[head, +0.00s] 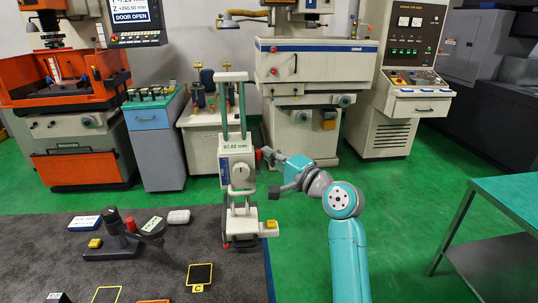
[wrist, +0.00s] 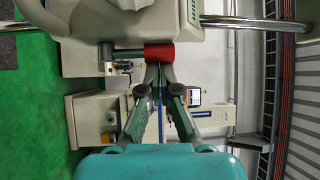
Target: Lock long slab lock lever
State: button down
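A tall light-grey measuring stand (head: 237,173) with two green upper columns and a digital readout stands at the right edge of the dark mat. A red lever end (head: 258,155) sticks out from the right side of its head; in the wrist view it shows as a red cylinder (wrist: 159,53) on a dark rod. I take this to be the lock lever. My gripper (head: 268,154) is at this red end from the right. In the wrist view my gripper's fingertips (wrist: 158,70) are together, right at the red cylinder's near edge. They are not around it. Whether they touch it is unclear.
The dark mat (head: 190,240) holds a dark stand (head: 112,242), a yellow-framed plate (head: 199,274) and small blocks. A teal table (head: 512,197) stands at the right. Machines line the back wall. Green floor is free between the stand and the table.

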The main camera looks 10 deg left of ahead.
aim_at(258, 163)
jog(key=shift+s, duration=0.15)
jog(key=shift+n+t+y, duration=0.4)
jog(key=shift+n+y, duration=0.3)
jog(key=shift+s+d+f, duration=0.3)
jog(key=shift+s+f, duration=0.45)
jog(key=shift+s, duration=0.2)
jog(key=shift+s+d+f, duration=0.25)
jog(key=shift+s+f, duration=0.45)
jog(key=shift+s, duration=0.2)
jog(key=shift+s+f, duration=0.1)
jog(key=shift+f, duration=0.05)
